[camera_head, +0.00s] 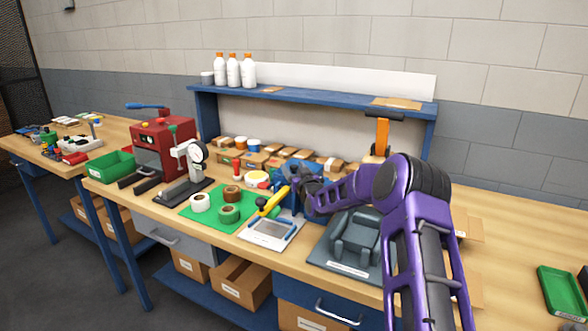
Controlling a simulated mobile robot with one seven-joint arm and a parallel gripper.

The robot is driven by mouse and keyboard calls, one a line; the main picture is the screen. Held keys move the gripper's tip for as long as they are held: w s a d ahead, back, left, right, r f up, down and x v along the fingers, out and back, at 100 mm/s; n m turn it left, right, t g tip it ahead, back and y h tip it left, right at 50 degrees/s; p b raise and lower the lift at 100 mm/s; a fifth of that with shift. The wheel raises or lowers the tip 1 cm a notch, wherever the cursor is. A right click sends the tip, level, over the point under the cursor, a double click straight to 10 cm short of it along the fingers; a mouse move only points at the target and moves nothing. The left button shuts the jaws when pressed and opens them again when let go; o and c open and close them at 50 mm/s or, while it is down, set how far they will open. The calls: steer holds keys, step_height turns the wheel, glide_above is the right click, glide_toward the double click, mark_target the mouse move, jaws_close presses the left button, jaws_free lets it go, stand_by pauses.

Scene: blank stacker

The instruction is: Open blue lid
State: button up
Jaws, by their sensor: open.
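A small blue part (281,168), which looks like the blue lid, shows at the middle of the workbench, behind the yellow-handled tool. My gripper (293,176) is at the end of my purple arm, right in front of this blue part and overlapping it in the picture. Its jaws are open, though the fingertips are small and partly lost against the blue. I cannot tell whether they touch the lid. Part of the lid and what is under it are hidden by my gripper.
A light tray with blue edges (268,236) and a yellow-handled tool (272,201) are just in front. A green mat (193,223) with tape rolls lies left, and a grey fixture (351,238) right. A blue shelf (330,97) stands behind. The bench's right part is mostly clear.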

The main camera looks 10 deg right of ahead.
jaws_close()
stand_by(1.4)
